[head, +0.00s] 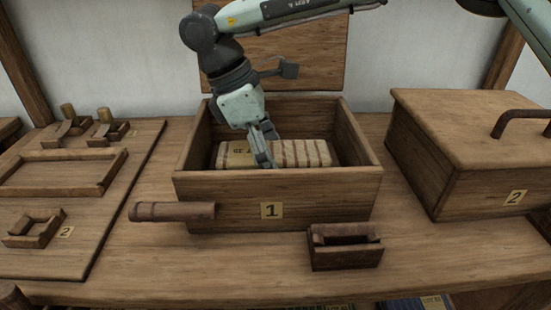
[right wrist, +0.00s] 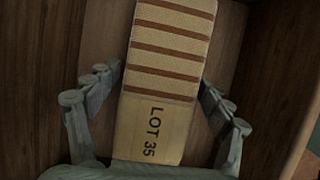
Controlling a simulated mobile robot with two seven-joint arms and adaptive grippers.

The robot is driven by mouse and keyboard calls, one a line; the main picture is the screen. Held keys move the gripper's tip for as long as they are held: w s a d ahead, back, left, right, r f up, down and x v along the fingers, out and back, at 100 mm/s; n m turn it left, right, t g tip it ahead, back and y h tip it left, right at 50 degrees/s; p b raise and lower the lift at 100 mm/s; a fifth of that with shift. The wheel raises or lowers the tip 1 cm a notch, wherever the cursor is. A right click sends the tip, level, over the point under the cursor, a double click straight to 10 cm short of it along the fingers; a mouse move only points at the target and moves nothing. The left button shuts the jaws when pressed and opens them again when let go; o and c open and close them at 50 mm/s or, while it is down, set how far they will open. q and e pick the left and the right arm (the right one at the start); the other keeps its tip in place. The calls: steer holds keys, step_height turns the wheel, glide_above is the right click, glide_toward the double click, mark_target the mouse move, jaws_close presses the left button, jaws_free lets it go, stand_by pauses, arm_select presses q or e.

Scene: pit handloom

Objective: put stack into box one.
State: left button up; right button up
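The stack (head: 300,153) is a folded striped cloth bundle with a pale band. It lies inside box one (head: 325,205), the open wooden box with a "1" label. The box's front wall hides its lower part. The band reads "LOT 35" on the stack in the right wrist view (right wrist: 165,75). My right gripper (head: 266,160) reaches down into the box over the stack. In the right wrist view the right gripper's fingers (right wrist: 160,85) are spread, one on each side of the stack, with small gaps visible. My left gripper is not in view.
Box one's raised lid (head: 300,65) stands behind it. Closed box two (head: 460,150) is at the right. A small wooden holder (head: 345,248) and a dark roller (head: 172,211) sit at the front. A board (head: 115,200) with wooden frames lies left.

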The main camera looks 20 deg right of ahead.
steer(key=v, duration=1.2)
stand_by(1.2)
